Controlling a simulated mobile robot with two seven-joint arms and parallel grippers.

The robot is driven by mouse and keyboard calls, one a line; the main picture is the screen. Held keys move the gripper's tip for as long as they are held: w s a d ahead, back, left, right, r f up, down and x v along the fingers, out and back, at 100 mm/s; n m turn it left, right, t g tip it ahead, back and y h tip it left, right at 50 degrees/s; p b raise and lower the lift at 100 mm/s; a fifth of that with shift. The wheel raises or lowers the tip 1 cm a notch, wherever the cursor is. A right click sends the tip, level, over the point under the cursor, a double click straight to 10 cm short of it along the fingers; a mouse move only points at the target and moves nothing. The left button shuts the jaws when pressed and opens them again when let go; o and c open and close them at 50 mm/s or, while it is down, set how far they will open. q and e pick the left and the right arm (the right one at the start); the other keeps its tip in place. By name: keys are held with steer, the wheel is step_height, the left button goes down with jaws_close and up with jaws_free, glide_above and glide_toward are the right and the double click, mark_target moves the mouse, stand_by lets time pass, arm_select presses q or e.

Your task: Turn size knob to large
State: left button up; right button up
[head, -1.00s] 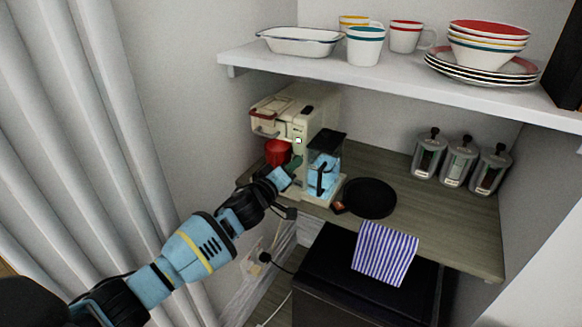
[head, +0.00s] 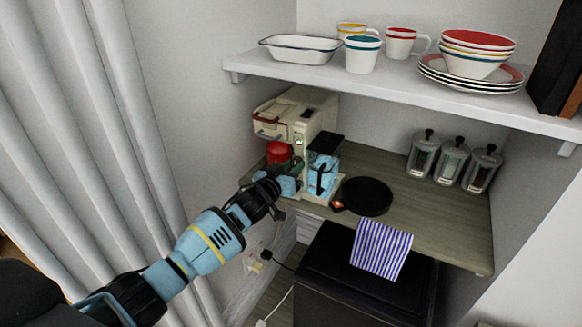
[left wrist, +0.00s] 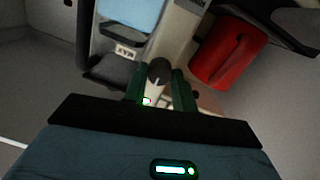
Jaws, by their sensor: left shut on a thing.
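The cream coffee machine (head: 316,112) stands at the left end of the wooden counter. A small green-lit spot (head: 299,142) shows on its front. A dark round size knob (left wrist: 160,70) shows in the left wrist view, between the two green fingers. My left gripper (left wrist: 161,88) is shut on this knob. In the head view my left gripper (head: 298,167) reaches the machine's lower front, and the knob is hidden there. I cannot read the knob's setting. My right gripper is not in view.
A red mug (head: 279,152) is close beside the gripper, and a blue-tinted clear container (head: 321,174) is on its other side. A round black plate (head: 366,197) and several canisters (head: 450,160) stand on the counter. A shelf (head: 400,82) with dishes hangs above.

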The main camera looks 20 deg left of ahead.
arm_select(q)
steer(key=m, duration=0.3)
steer(key=shift+r+m, duration=0.1)
steer(key=shift+m, duration=0.2)
steer(key=m, duration=0.2)
steer(key=shift+m+y+p, duration=0.3)
steer(key=shift+y+p, duration=0.05)
steer(key=shift+y, duration=0.05)
steer(key=shift+m, duration=0.5)
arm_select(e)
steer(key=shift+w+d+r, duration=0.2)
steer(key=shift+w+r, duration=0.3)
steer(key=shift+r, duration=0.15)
arm_select(q)
steer(key=o, duration=1)
steer(key=shift+s, duration=0.1)
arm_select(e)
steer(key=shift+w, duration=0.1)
